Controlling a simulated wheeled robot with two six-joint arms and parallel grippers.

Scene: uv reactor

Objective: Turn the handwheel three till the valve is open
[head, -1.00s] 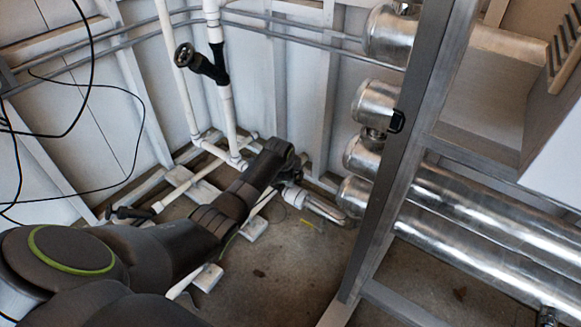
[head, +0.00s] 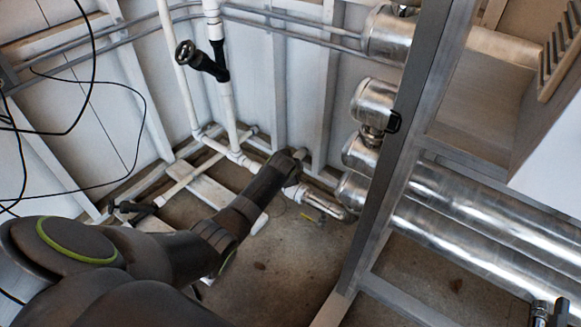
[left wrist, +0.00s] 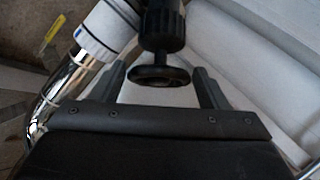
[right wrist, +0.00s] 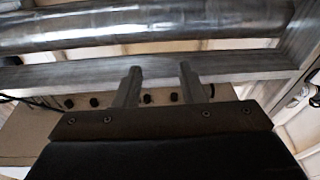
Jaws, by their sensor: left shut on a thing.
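A black handwheel (left wrist: 160,78) on a black valve stem shows in the left wrist view, between the fingers of my left gripper (left wrist: 159,67). The fingers are shut on its rim, one on each side. In the head view my left arm reaches down to the low pipes and hides this handwheel. Two other black handwheels show in the head view: one high on the white pipe (head: 184,52), one low at the left (head: 126,208). No number is readable on any of them. My right gripper (right wrist: 160,75) is open and empty.
A shiny elbow pipe (head: 325,205) lies beside my left gripper. A grey metal frame post (head: 405,130) and thick silver pipes (head: 480,255) stand to the right. Black cables (head: 85,90) hang at the left. A metal beam (right wrist: 60,78) lies ahead of my right gripper.

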